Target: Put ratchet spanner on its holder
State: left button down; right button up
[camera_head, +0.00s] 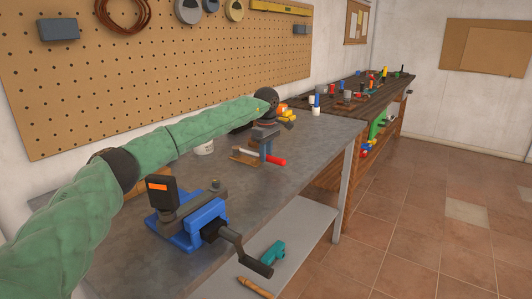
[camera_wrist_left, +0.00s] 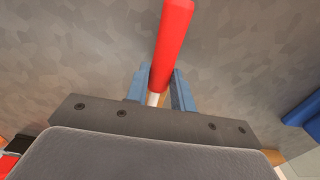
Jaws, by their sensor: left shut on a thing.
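The ratchet spanner, with a red handle (camera_head: 276,161) and a pale shaft, is at my left gripper (camera_head: 266,155) over the grey workbench. In the left wrist view the red handle (camera_wrist_left: 172,45) points away between the blue fingers of my left gripper (camera_wrist_left: 160,92), which are shut on it near where the pale shaft begins. A small brown wooden piece (camera_head: 242,157) lies beside the gripper and may be the holder; I cannot tell whether the spanner touches it. The spanner's head is hidden. My right gripper is out of view.
A blue vise (camera_head: 205,222) with a dark crank stands at the bench's front. A teal tool (camera_head: 268,254) lies on the lower shelf. A wooden bench (camera_head: 340,110) with several items stands beyond. The grey bench (camera_head: 300,150) is bare at right.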

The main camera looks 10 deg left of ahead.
pick_arm(q)
jog(key=shift+f, duration=0.5)
jog(key=c, duration=1.1)
grip_release()
jog(key=shift+r+b, duration=0.35)
jog(key=shift+r, duration=3.5)
